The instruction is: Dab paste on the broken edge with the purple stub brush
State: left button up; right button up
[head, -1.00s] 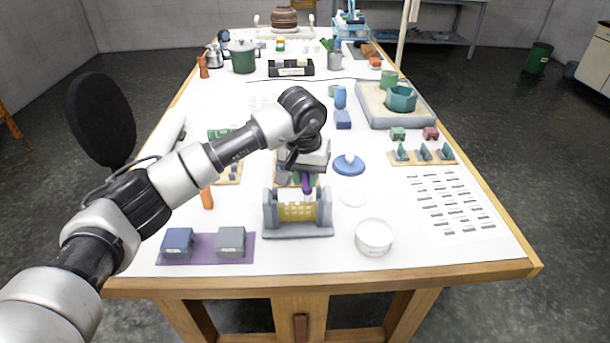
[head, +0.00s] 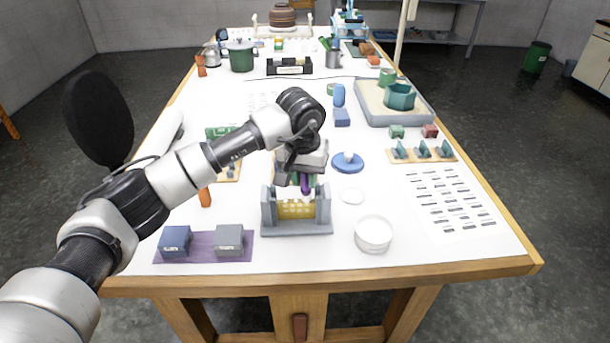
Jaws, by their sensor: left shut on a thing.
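My left gripper (head: 304,176) is shut on the purple stub brush (head: 305,185), which points down. The brush is just above or behind the top of a yellow piece (head: 296,210) held upright in a grey stand (head: 297,230) near the front of the table. I cannot tell whether the brush tip touches the yellow piece. A round white tub (head: 373,235) stands to the right of the stand; its contents are unclear. A teal broken-looking vessel (head: 399,96) sits in a sand-filled grey tray (head: 424,113) farther back. My right gripper is out of view.
A purple mat (head: 204,255) with two grey-blue blocks lies at front left. Teal shards stand on a wooden rack (head: 422,155).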

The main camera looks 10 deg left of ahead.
pick_arm(q)
jog(key=shift+f+b, duration=0.15)
jog(key=shift+b, duration=0.2)
dwell(1.2)
jog(key=shift+r, duration=0.65)
jog(key=shift+r+p, duration=1.75)
jog(key=shift+r, duration=1.9)
jog(key=shift+a+f, duration=0.1)
